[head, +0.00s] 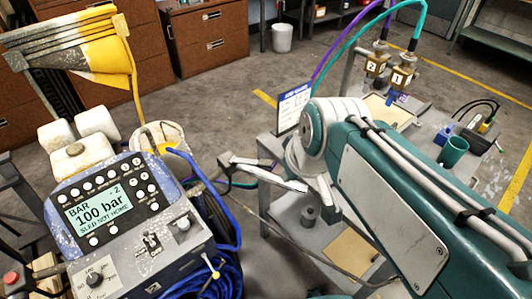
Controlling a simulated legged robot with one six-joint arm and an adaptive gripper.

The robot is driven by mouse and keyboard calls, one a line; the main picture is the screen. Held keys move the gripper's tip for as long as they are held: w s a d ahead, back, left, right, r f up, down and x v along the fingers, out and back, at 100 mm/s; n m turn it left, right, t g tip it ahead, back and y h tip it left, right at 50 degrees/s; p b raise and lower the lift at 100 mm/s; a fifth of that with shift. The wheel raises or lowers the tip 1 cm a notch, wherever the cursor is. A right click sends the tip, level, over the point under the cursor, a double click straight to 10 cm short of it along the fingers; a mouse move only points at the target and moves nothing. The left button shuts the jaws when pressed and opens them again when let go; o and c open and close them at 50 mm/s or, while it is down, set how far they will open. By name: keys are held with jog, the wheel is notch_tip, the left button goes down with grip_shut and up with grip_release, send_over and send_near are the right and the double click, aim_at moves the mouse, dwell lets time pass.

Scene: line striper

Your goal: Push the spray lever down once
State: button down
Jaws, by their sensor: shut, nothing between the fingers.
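The line striper's control panel (110,215) fills the lower left of the head view. Its display (98,213) reads 100 bar and "SLED NOT HOME". A small toggle lever (151,241) and a knobbed switch (183,224) sit on the grey lower face. I cannot tell for sure which one is the spray lever. My gripper (226,161) is right of the panel, apart from these levers, with its fingers pointing left. It is shut and looks empty; my arm partly hides it.
Coiled blue hose (214,285) hangs right of the panel. A grey bench (270,148) with an upright card (293,108) stands behind my arm. A dial (95,280) sits at lower left.

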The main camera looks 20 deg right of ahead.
jog(key=w+d+f+n+y, duration=0.1)
jog(key=w+d+f+n, duration=0.1)
jog(key=w, duration=0.7)
jog(key=w+d+f+n+g+y, duration=0.1)
jog(key=w+d+f+n+y, duration=0.1)
jog(key=w, duration=0.8)
notch_tip(320, 180, down, 2)
jog(key=d+n, duration=0.1)
jog(key=n, duration=0.2)
jog(key=shift+w, duration=0.15)
send_over(263, 162)
notch_tip(263, 162, down, 9)
jog(key=shift+f, duration=0.1)
jog(key=shift+s+d+f, duration=0.25)
jog(key=shift+f, duration=0.35)
jog(key=shift+s+d+f, duration=0.2)
jog(key=shift+f, duration=0.35)
jog(key=shift+s+d+f, duration=0.1)
jog(key=shift+d+f, duration=0.05)
jog(key=shift+f, duration=0.45)
